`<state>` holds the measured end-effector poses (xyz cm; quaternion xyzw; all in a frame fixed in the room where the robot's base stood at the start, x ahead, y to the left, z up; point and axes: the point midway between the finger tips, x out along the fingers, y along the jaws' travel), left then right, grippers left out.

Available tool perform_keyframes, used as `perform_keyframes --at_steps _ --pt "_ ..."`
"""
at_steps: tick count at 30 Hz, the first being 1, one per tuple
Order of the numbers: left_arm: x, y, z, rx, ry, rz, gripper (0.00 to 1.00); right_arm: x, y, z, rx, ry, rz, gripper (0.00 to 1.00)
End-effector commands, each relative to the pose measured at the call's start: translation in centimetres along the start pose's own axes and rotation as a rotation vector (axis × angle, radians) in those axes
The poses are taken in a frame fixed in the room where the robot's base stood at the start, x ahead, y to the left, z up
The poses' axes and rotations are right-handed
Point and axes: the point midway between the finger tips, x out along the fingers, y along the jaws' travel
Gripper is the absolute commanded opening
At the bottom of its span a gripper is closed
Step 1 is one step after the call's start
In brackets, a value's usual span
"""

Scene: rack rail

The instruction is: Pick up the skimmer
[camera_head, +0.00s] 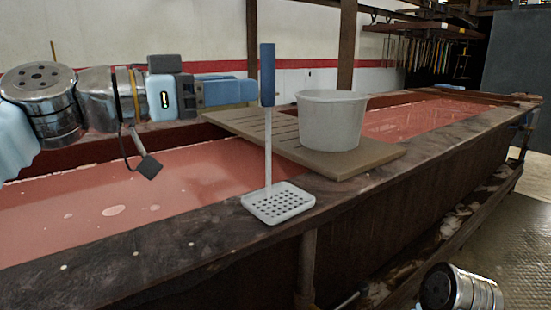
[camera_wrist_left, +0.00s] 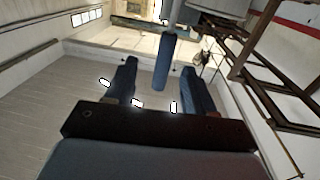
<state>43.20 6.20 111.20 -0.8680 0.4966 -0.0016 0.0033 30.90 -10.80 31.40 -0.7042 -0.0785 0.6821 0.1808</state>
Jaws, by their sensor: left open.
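The skimmer stands upright on the dark wooden edge of the tank. It has a blue handle (camera_head: 267,75), a thin pale rod and a white perforated plate (camera_head: 278,203) at the bottom. My left gripper (camera_head: 250,91) comes in level from the left at handle height, its fingertips close to the handle. In the left wrist view the handle (camera_wrist_left: 163,66) appears between the two spread fingers of my open left gripper (camera_wrist_left: 158,72). I cannot tell how deep between the fingers it is, or whether either touches it. My right gripper is out of view.
A white bucket (camera_head: 331,120) stands on a slatted wooden board (camera_head: 378,157) across the tank, right of the skimmer. Reddish liquid (camera_head: 110,195) fills the tank. The tank's near edge (camera_head: 130,255) is clear left of the skimmer. Tools hang at the back right.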

Motion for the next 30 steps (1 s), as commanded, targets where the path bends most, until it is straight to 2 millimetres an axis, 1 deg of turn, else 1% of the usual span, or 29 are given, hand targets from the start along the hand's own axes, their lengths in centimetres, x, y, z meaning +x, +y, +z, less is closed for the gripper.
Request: perform_keyframes --at_steps 1,3,10,15,18,21,26,28,30 --pt "1.1 0.1 -0.2 -0.001 -0.002 0.003 0.54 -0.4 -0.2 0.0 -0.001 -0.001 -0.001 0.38" --pt "2.2 0.0 -0.2 0.000 -0.001 0.003 0.54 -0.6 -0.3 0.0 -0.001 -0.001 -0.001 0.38" --pt "4.2 -0.2 -0.1 -0.001 -0.002 0.001 0.54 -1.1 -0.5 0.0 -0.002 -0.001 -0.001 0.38" --pt "7.0 -0.7 -0.1 -0.002 -0.002 0.003 0.54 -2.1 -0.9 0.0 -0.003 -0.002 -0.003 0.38" --pt "8.1 -0.7 0.0 0.000 -0.001 0.001 0.54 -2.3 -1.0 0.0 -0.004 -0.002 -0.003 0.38" --pt "8.5 -0.7 0.0 0.000 0.001 0.001 0.54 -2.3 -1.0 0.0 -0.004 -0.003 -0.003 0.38" --pt "8.5 -0.8 0.1 0.000 0.001 0.000 0.54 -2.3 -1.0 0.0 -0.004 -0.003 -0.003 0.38" --pt "8.4 -0.8 0.1 0.000 0.001 0.000 0.46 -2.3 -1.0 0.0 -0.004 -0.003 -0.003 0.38" --pt "8.4 -0.8 0.1 0.000 0.001 0.000 0.36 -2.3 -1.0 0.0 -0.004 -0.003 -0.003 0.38"
